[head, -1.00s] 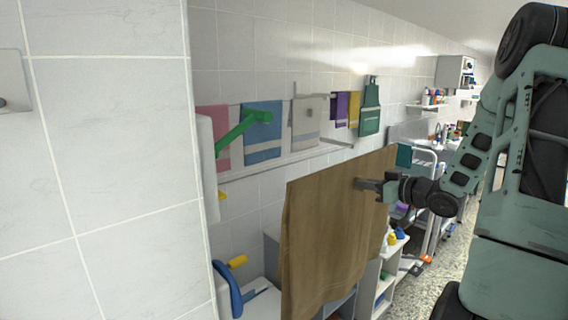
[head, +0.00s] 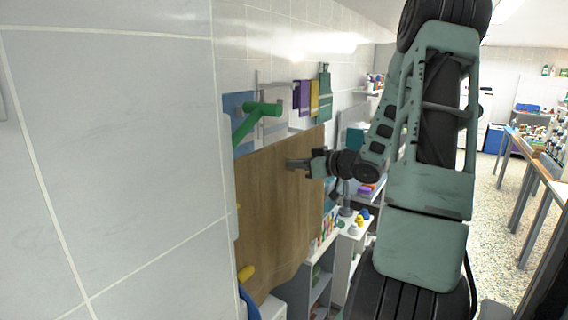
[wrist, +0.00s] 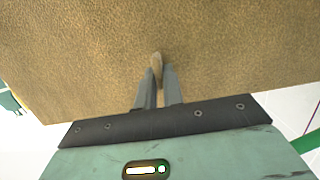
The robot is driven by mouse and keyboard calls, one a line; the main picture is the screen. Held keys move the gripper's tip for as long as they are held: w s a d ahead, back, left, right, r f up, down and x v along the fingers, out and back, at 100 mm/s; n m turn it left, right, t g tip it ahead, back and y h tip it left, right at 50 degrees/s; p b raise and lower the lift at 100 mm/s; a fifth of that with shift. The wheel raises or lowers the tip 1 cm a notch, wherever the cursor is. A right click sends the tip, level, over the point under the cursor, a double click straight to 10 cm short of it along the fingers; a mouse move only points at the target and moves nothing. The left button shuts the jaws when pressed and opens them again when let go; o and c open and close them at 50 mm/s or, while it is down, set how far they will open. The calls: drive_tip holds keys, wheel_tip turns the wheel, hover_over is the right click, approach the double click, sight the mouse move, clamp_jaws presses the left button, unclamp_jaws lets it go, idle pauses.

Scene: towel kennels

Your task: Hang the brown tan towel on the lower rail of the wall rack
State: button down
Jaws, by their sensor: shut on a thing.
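The brown tan towel (head: 278,205) hangs spread out like a flat sheet in front of the tiled wall in the head view. My gripper (head: 290,163) is shut on it near its upper right part. In the wrist view the towel (wrist: 100,50) fills most of the picture, and a pinched fold sits between the fingertips of my gripper (wrist: 158,75). The wall rack shows only in part behind the towel, by its upper rail end (head: 276,85). The towel hides the rack's lower part, and I cannot make out the lower rail.
A tiled wall corner (head: 150,160) is close at left.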

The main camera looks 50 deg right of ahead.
drive_tip(key=r+b+x, duration=0.2)
drive_tip(key=b+x, duration=0.1)
drive_tip(key=x, duration=0.7)
drive_tip(key=shift+w+b, duration=0.2)
drive_tip(key=shift+b, duration=0.1)
drive_tip(key=shift+w+a, duration=0.1)
idle(0.5)
drive_tip(key=shift+r+x, duration=0.2)
drive_tip(key=shift+x, duration=0.9)
drive_tip(key=shift+r+p, duration=0.1)
drive_tip(key=shift+p, duration=0.2)
drive_tip(key=shift+f+b, duration=1)
drive_tip(key=shift+f, duration=0.7)
